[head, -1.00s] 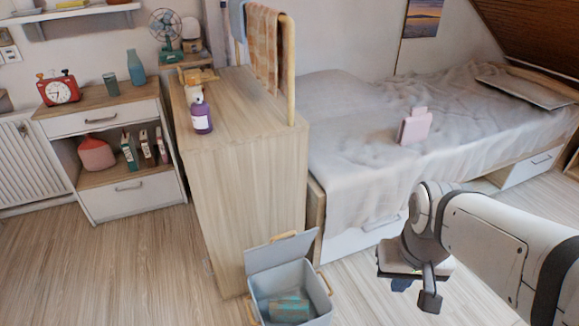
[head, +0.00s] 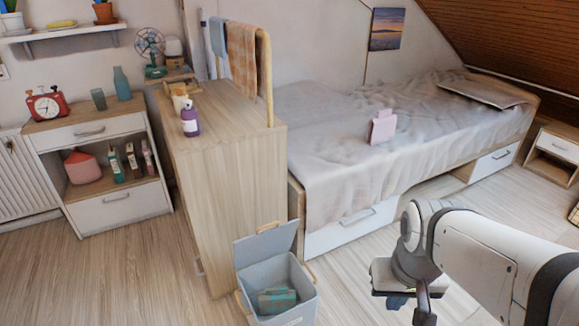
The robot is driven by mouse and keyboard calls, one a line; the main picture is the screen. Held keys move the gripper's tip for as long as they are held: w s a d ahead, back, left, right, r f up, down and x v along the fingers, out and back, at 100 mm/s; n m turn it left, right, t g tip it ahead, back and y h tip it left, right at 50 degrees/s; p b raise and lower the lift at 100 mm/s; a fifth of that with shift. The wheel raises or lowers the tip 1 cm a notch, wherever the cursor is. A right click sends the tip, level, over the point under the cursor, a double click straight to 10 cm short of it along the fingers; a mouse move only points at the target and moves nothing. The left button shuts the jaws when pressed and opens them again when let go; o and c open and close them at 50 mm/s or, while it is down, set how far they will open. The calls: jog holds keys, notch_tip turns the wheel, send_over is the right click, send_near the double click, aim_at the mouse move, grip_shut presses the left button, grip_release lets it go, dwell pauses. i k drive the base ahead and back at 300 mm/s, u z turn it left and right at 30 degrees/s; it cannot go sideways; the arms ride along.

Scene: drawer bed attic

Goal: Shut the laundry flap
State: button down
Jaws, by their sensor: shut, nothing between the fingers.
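The laundry bin is a grey box (head: 294,278) on the floor, at the bottom middle of the head view. Its grey flap (head: 265,243) stands open, tilted up at the back of the box, with a light wooden handle on its top edge. Teal-grey things (head: 277,300) lie inside the box. My gripper (head: 425,317) points down to the right of the bin, apart from it, at the lower edge of the view. It is shut and holds nothing.
A tall wooden cabinet (head: 235,200) stands right behind the bin, with a purple bottle (head: 190,122) on top. The bed (head: 335,160) with white drawers (head: 350,229) is behind and to the right. Bare floor (head: 110,270) lies left of the bin.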

aim_at(248, 251)
jog(key=z, duration=0.05)
jog(key=i, duration=0.9)
jog(key=u, duration=0.1)
